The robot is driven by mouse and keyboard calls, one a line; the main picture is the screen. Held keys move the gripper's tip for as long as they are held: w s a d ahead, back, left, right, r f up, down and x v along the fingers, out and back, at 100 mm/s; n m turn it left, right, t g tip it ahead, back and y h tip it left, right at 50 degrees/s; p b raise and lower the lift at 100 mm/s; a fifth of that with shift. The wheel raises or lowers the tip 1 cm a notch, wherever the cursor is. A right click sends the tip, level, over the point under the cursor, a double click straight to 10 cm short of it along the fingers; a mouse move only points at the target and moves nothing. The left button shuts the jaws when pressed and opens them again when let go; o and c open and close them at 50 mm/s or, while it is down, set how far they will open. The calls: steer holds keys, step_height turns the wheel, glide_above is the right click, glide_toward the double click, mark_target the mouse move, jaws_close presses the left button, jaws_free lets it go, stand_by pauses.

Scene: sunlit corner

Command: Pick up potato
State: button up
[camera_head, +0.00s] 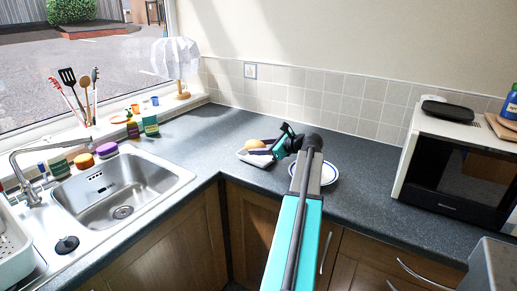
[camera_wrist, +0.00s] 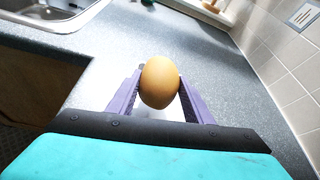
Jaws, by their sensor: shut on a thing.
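The potato (camera_wrist: 159,82) is a smooth, yellow-brown oval. In the wrist view it sits between the two purple fingers of my gripper (camera_wrist: 159,88), which are shut on it from both sides. In the head view the potato (camera_head: 254,144) shows at the tip of my gripper (camera_head: 258,147), over a white cloth-like item (camera_head: 256,160) on the dark counter. I cannot tell from these views whether the potato touches what is under it.
A white plate with a blue rim (camera_head: 328,174) lies right of my gripper, partly hidden by my arm. A microwave (camera_head: 455,165) stands at the right. The sink (camera_head: 120,190) is at the left. The counter (camera_head: 205,130) is clear behind the potato.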

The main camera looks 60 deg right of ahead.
steer(key=s+a, duration=0.3)
steer(key=s+a+r, duration=0.1)
steer(key=s+a, duration=0.2)
steer(key=a, duration=0.1)
steer(key=s+a+b, duration=0.1)
steer(key=s+a, duration=0.2)
steer(key=shift+a+r, duration=0.2)
stand_by(0.3)
steer(key=shift+f, duration=0.1)
stand_by(0.3)
